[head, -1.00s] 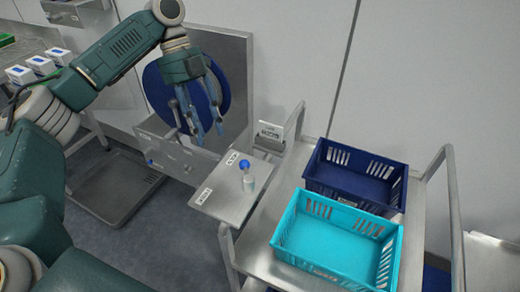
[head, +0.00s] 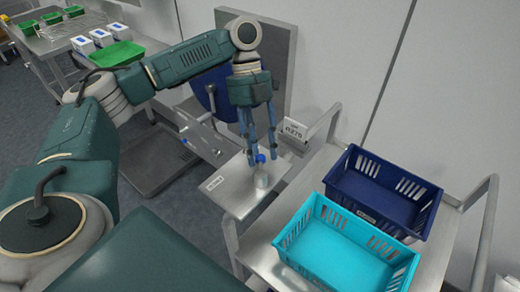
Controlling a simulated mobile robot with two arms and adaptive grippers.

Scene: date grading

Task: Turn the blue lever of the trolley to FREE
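The blue lever knob (head: 260,159) sits on a pale, short post (head: 262,178) on the trolley's grey metal plate (head: 240,200). One label (head: 214,183) shows at the plate's near left end; its text is too small to read. The plate's other label is hidden behind my gripper. My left gripper (head: 261,157) points down at the knob, its two blue-grey fingers apart, with the tips beside or just behind the knob. I cannot tell whether they touch it. My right gripper is not in view.
The trolley (head: 255,255) carries a turquoise crate (head: 345,250) and a dark blue crate (head: 385,195), both right of the lever. A small sign (head: 295,130) stands behind the plate. A metal panel (head: 275,70) is behind my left arm. Green trays and white boxes (head: 100,38) stand at upper left.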

